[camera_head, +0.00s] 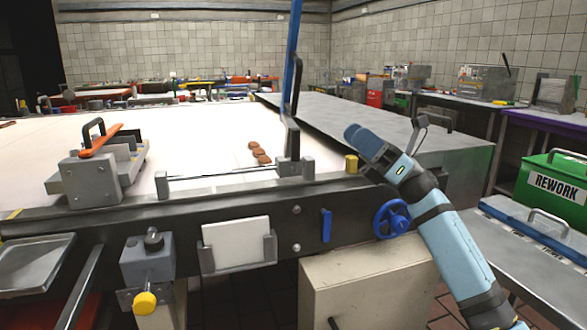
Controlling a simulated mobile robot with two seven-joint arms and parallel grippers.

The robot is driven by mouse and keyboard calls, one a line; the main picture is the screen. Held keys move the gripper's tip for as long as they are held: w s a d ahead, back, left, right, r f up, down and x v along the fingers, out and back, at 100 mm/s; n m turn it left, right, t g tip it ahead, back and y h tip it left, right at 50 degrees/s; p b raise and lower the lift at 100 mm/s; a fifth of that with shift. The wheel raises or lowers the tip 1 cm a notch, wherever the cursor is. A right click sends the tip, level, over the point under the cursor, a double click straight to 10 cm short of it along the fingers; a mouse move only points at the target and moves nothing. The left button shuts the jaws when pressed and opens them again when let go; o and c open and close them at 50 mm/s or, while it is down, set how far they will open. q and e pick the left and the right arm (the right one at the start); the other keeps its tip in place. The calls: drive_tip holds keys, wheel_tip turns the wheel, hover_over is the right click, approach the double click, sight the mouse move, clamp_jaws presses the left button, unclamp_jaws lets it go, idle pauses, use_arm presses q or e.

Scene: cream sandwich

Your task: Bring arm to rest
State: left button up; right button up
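My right arm (445,225) comes in from the lower right, light blue with dark bands. Its gripper (360,143) is raised near the right end of the white work surface, in front of the grey metal cover. The fingers lie close together from this angle, and I cannot tell whether they are open or shut. I see nothing held between them. My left gripper is not in view. Several brown biscuits (259,153) lie on the white belt (210,135), to the left of my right gripper and apart from it.
A metal block with an orange handle (100,170) stands on the belt's left side. A blue upright post (291,55) rises behind. A green REWORK box (555,186) stands at the right. A metal tray (35,262) is lower left.

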drive_tip(key=s+d+f+n+t+h+p, duration=0.4)
drive_tip(key=n+t+h+p, duration=0.65)
drive_tip(key=n, duration=0.65)
drive_tip(key=s+d+f+n+t+h+p, duration=0.1)
drive_tip(key=s+f+n+t+h+p, duration=0.2)
drive_tip(key=f+n+t+h+p, duration=0.8)
use_arm(q)
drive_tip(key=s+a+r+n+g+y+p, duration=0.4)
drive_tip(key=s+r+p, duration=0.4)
drive_tip(key=p, duration=1.1)
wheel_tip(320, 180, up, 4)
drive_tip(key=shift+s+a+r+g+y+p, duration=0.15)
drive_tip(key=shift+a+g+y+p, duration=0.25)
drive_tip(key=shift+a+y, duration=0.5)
use_arm(e)
drive_tip(key=s+d+f+m+g+h, duration=0.1)
drive_tip(key=s+m+g, duration=0.6)
drive_tip(key=s, duration=1.9)
drive_tip(key=shift+s+d+f+g, duration=0.3)
drive_tip(key=shift+d+f+g, duration=0.3)
drive_tip(key=shift+d+g, duration=0.3)
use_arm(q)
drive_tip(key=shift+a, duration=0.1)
